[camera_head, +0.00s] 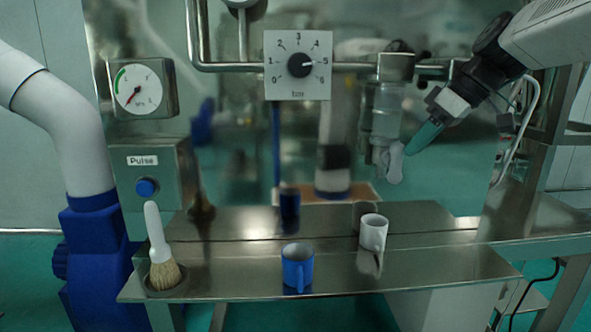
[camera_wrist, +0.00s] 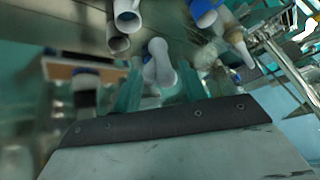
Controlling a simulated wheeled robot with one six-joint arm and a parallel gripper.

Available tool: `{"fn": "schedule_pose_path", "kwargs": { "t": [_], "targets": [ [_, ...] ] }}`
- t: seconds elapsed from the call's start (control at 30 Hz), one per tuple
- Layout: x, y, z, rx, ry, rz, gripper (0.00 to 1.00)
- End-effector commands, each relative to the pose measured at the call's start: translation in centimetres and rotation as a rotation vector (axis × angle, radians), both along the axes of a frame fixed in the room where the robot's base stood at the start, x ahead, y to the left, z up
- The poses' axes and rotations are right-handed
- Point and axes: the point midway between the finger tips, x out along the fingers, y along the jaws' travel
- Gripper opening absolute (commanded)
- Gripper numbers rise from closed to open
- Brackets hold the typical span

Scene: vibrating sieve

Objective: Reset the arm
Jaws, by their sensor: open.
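My gripper (camera_head: 425,138) is at the upper right in the head view, with its teal fingers tilted down to the left. In the wrist view its two teal fingers (camera_wrist: 160,88) are apart, and no object is seen gripped. A white rounded handle (camera_head: 391,163) hangs below the clear filter bowl (camera_head: 385,108), just left of the fingertips. It also shows in the wrist view (camera_wrist: 159,62), in line with the gap between the fingers. Whether the fingers touch it cannot be told.
A steel shelf (camera_head: 420,277) bears a blue mug (camera_head: 297,267), a white mug (camera_head: 373,232) and a brush (camera_head: 160,250). Behind stand a pressure dial plate (camera_head: 298,85), a gauge (camera_head: 138,88) and a Pulse button box (camera_head: 150,172). Pipes run close by the gripper.

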Motion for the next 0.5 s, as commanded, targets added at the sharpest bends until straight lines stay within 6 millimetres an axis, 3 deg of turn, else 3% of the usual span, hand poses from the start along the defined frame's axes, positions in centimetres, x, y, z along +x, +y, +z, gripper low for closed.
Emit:
{"fn": "schedule_pose_path", "kwargs": {
  "t": [0.07, 0.17, 0.3, 0.5],
  "targets": [
    [-1.2, -0.5, -2.4, 0.002, 0.109, -0.117, 0.42],
    [-4.7, -0.6, -5.4, -0.020, 0.250, -0.296, 0.42],
    [-12.2, 0.0, -9.9, -0.100, 0.414, -0.560, 0.42],
    [-22.5, 0.2, -15.7, -0.236, 0.477, -0.818, 0.42]
  ]
}}
